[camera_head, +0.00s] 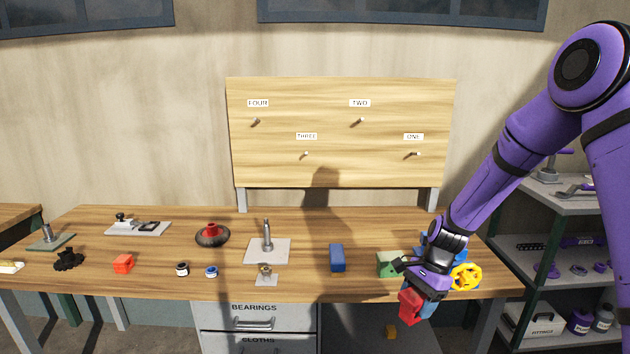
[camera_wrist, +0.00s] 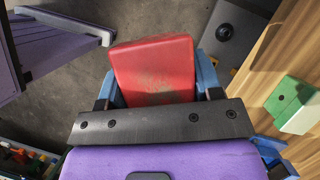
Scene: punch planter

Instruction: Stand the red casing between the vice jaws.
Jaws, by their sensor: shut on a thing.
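The red casing (camera_head: 409,307) is held in my gripper (camera_head: 420,301), off the bench at its front right edge. In the wrist view the red casing (camera_wrist: 155,72) sits between the blue fingertips of my gripper (camera_wrist: 160,85), which is shut on it. The floor shows beyond it. The blue vice (camera_head: 459,257) with its yellow handwheel (camera_head: 466,276) stands at the right end of the bench, just behind and right of my gripper. My gripper and arm cover much of it, and its jaws cannot be made out.
A green-and-white block (camera_head: 389,264) lies close left of my gripper, and a dark blue block (camera_head: 337,257) further left. A grey plate with a post (camera_head: 267,249) stands mid-bench. A shelf rack (camera_head: 560,262) stands at the right. A small yellow block (camera_head: 391,331) is below the bench.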

